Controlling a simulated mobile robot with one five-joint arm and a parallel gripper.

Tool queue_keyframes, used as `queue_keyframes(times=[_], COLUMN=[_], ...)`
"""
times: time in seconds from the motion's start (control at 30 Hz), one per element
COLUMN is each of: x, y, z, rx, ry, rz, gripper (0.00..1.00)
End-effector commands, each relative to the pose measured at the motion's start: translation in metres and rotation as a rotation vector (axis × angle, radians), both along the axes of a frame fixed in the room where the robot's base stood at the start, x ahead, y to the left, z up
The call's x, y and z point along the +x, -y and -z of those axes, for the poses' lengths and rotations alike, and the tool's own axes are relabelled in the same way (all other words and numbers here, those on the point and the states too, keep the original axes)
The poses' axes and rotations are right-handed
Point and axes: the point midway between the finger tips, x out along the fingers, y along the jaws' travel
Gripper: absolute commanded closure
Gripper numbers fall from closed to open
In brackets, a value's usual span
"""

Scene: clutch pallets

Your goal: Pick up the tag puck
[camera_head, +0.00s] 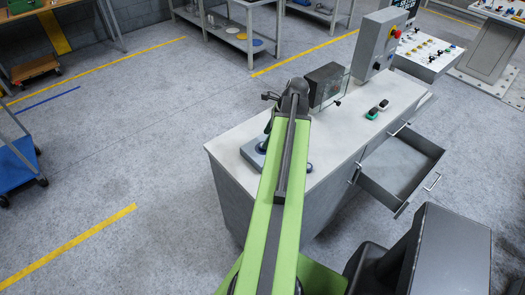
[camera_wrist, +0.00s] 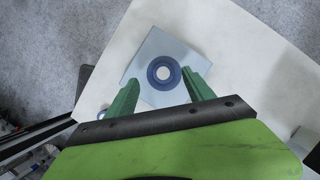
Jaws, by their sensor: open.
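A round blue puck with a pale centre, likely the tag puck (camera_wrist: 152,73), sits on a light square plate (camera_wrist: 147,47) on the cabinet top. My gripper (camera_wrist: 162,77) is open in the wrist view. Its two green fingers point toward the puck, one on each side of its near part, with gaps visible. I cannot tell how high the fingertips are above the plate. In the head view my arm hides most of the plate (camera_head: 250,153) and the puck.
The plate stands on a white-topped cabinet (camera_head: 225,143) with an open, empty drawer (camera_head: 400,170) at right. A dark box with a clear panel (camera_head: 325,84), two small green-topped items (camera_head: 372,113) and a control box (camera_head: 377,42) stand farther along. A dark round piece (camera_head: 309,167) lies right of my arm.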

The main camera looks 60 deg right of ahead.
Motion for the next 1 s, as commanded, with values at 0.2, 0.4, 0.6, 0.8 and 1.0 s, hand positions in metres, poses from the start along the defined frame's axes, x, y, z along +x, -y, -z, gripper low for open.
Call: queue_keyframes(times=[0.2, 0.4, 0.6, 0.8, 1.0], x=[0.01, 0.014, 0.014, 0.014, 0.014], y=[0.001, -0.002, -0.002, -0.002, -0.002], z=[0.043, 0.044, 0.043, 0.044, 0.044], rx=[-0.001, -0.001, 0.0, -0.001, -0.001], ry=[0.0, 0.0, 0.0, 0.0, 0.0], rz=[-0.002, -0.002, -0.001, -0.002, -0.002], gripper=[0.39, 0.39, 0.53, 0.79, 1.0])
